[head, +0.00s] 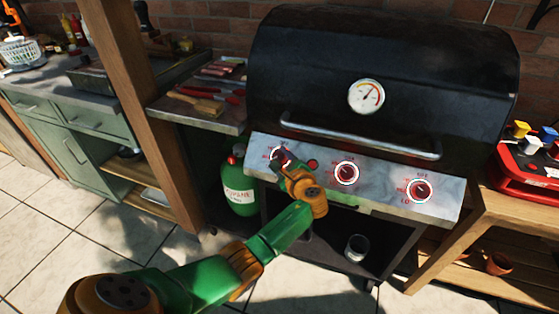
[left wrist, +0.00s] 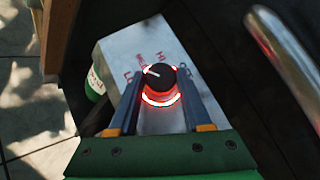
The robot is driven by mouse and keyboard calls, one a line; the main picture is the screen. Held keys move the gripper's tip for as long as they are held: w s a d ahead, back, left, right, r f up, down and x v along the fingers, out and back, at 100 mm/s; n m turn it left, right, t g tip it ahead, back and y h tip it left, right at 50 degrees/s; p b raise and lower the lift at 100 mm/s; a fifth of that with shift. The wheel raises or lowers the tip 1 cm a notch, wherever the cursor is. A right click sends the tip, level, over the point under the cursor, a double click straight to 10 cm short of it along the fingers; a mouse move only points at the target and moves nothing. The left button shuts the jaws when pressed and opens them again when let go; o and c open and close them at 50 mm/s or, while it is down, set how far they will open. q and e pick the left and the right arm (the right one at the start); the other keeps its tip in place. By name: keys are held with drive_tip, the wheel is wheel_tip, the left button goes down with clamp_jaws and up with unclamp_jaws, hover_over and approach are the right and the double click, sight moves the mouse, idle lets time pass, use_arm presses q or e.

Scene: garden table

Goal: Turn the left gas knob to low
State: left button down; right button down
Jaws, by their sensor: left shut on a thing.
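The left gas knob (left wrist: 160,82) is black with a lit red ring at its base. It stands on the grill's grey front panel (left wrist: 110,48). Its white pointer line points left and slightly up in the left wrist view, towards the LO and MED lettering. My left gripper (left wrist: 158,84) has one finger on each side of this knob and is shut on it. My right gripper is not in view.
The middle knob (head: 347,173) and right knob (head: 421,190) sit along the same panel. The lid handle (head: 350,137) juts out above them. A green propane tank (head: 239,190) stands below left. A side shelf (head: 215,117) holds tools. A red caddy (head: 525,165) stands at the right.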

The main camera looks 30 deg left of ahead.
use_arm(q)
drive_tip(key=shift+w+n+g, duration=0.1)
drive_tip(key=shift+n+g, duration=0.4)
drive_tip(key=shift+n, duration=0.1)
drive_tip(key=shift+r, duration=0.1)
drive_tip(key=shift+c, duration=1.8)
unclamp_jaws()
drive_tip(key=v, duration=0.7)
drive_tip(key=shift+p, duration=0.45)
